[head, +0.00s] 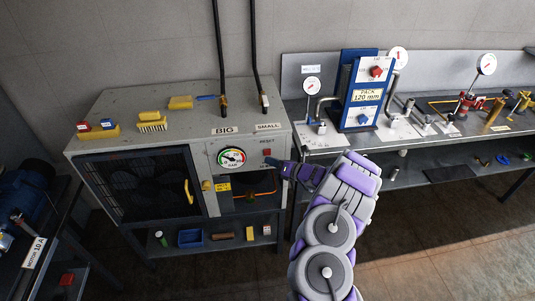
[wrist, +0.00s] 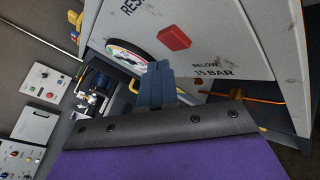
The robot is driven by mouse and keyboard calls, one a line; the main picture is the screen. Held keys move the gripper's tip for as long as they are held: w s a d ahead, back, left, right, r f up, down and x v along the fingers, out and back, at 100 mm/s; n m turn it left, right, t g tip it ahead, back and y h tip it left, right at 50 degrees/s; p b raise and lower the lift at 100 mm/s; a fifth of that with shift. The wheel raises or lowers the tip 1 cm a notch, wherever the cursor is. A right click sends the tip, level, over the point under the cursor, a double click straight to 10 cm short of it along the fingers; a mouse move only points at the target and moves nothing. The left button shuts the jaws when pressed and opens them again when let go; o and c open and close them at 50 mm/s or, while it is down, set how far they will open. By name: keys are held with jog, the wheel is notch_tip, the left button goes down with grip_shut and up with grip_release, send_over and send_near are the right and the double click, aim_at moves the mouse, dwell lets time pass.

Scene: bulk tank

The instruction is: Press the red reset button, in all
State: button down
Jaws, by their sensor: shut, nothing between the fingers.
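The red reset button (head: 266,152) is on the front panel of the grey cabinet (head: 190,140), under a RESET label and right of the round gauge (head: 231,158). In the wrist view the button (wrist: 174,37) shows as a red block on the panel, unobstructed, above a label reading "BELOW 15 BAR". My gripper (head: 280,165) is shut and empty, with its tips just below and right of the button in the head view. In the wrist view the dark blue fingers (wrist: 158,72) are together, below the button in the picture and apart from it.
Two black hoses (head: 222,60) rise from the cabinet top, beside BIG and SMALL labels. Brushes (head: 152,122) lie on top. A blue stand marked PACK 120 mm (head: 360,95) and several gauges and valves stand on the right bench. A blue motor (head: 25,200) is at far left.

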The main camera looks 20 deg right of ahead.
jog(key=shift+s+a+r+p, duration=0.1)
jog(key=shift+s+a+p, duration=0.2)
jog(key=shift+s, duration=0.8)
jog(key=shift+s+a+p, duration=0.1)
jog(key=shift+s+a, duration=0.25)
jog(key=shift+s, duration=0.75)
